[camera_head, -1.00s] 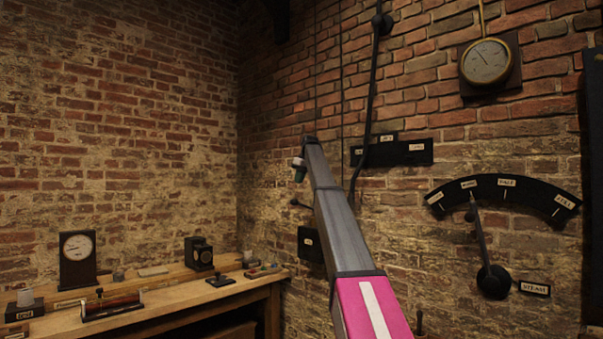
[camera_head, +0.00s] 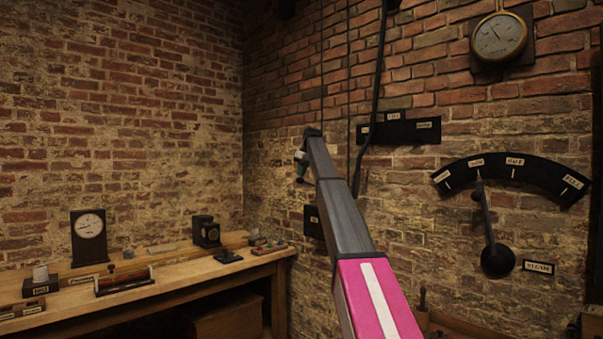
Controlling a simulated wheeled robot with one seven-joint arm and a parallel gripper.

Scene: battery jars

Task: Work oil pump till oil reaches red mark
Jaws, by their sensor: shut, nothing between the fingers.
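My arm, grey with a magenta section, reaches up from the bottom toward the brick wall. My gripper's fingers do not show. I cannot make out an oil pump, an oil level or a red mark. A small dark upright handle (camera_head: 422,298) stands at the bottom, right of my arm, its lower part cut off by the frame.
A wooden bench (camera_head: 180,283) on the left carries a dial clock (camera_head: 89,237), a dark boxy device (camera_head: 206,231) and small items. On the right wall are a round gauge (camera_head: 500,37), a labelled black arc (camera_head: 515,170) and a lever (camera_head: 488,225). A labelled black plate (camera_head: 400,131) hangs behind my arm.

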